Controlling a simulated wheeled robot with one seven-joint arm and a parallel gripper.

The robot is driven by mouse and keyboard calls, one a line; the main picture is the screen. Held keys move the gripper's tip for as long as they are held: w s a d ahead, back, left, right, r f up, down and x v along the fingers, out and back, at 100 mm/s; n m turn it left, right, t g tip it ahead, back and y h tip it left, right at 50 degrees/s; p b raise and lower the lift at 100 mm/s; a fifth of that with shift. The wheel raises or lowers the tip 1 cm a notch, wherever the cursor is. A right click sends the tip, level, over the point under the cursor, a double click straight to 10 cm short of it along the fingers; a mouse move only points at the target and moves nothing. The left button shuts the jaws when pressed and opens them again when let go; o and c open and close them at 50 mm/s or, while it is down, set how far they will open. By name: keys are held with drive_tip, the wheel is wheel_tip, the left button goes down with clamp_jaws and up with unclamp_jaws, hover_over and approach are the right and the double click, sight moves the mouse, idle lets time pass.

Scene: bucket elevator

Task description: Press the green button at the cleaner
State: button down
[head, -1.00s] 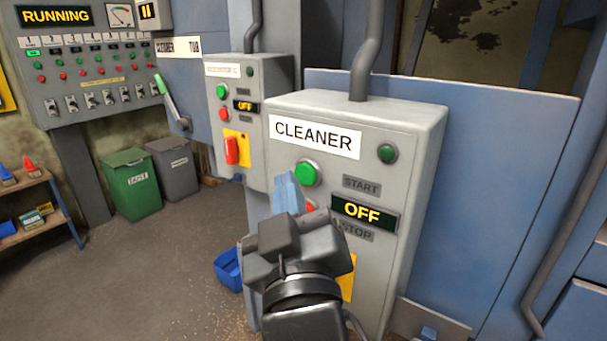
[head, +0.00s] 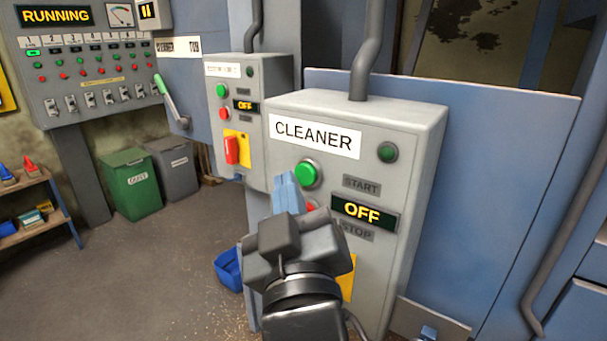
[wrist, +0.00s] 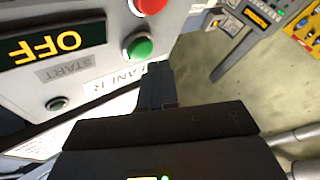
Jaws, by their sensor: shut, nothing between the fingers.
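The grey CLEANER box (head: 420,150) stands right of centre in the head view. Its green button (head: 308,174) sits below the label at the left, beside the START plate. It also shows in the wrist view (wrist: 140,48), near my fingertips. The display (head: 365,214) reads OFF. A red button (head: 311,206), partly hidden by my gripper, is below the green one. My gripper (head: 287,185) is shut and empty, its blue fingers pointing up just left of and below the green button. In the wrist view my fingers (wrist: 157,75) end just beside the button; I cannot tell whether they touch it.
A second grey box (head: 240,120) with its own green and red buttons and OFF display is to the left. A panel reading RUNNING (head: 57,16) is at far left. Green (head: 132,185) and grey bins stand on the floor. A pipe (head: 366,50) rises from the CLEANER box.

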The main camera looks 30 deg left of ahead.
drive_tip(key=shift+w, duration=0.15)
idle(0.3)
drive_tip(key=shift+w, duration=0.3)
drive_tip(key=shift+w+d+p, duration=0.1)
drive_tip(key=shift+w+p, duration=0.4)
drive_tip(key=shift+p, duration=0.05)
idle(0.6)
drive_tip(key=shift+s, duration=0.15)
drive_tip(key=shift+s+b, duration=0.65)
drive_tip(key=shift+s, duration=0.15)
drive_tip(key=shift+s, duration=0.1)
drive_tip(key=shift+s+a+b, duration=0.15)
drive_tip(key=shift+s+b, duration=0.55)
drive_tip(key=shift+s, duration=0.5)
drive_tip(key=shift+s+a+b, duration=0.1)
drive_tip(key=shift+s+b, duration=0.6)
drive_tip(key=shift+s, duration=0.5)
